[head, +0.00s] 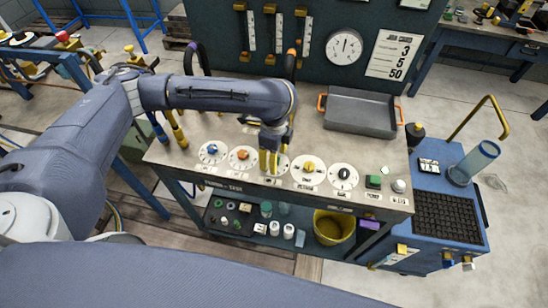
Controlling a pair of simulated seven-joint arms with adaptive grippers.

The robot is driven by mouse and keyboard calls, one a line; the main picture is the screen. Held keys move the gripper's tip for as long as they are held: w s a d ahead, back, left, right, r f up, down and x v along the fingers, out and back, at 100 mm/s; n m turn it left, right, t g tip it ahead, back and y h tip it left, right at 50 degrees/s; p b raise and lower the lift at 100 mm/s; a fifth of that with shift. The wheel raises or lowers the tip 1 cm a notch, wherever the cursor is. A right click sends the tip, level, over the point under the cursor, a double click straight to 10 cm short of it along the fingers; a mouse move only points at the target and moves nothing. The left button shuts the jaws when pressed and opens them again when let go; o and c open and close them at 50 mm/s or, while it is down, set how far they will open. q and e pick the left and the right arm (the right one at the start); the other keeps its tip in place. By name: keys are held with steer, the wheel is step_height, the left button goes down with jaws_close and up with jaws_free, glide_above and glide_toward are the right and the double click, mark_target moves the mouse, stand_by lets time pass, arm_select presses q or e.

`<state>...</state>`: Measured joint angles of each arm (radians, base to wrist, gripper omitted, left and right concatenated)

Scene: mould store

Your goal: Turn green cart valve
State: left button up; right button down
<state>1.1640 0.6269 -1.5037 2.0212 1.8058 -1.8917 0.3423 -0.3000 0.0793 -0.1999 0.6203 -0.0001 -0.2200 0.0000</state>
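The cart top carries a row of round white dials with coloured knobs: a blue knob (212,149), an orange knob (242,154), a yellow knob (308,167) and a black knob (344,174). Between orange and yellow is another white dial (283,164), mostly covered by my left gripper (269,170). Its knob is hidden, so I cannot see its colour. The yellow fingers point down over this dial, close together. I cannot tell whether they touch or grip its knob. No green valve shows clearly. My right gripper is not in view.
A grey tray (360,112) with orange handles stands behind. The lower shelf holds a yellow bucket (333,228). A blue cart (447,205) stands at right.

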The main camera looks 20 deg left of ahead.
arm_select(q)
steer(key=shift+f, duration=0.25)
steer(key=shift+c, duration=0.3)
jaws_close()
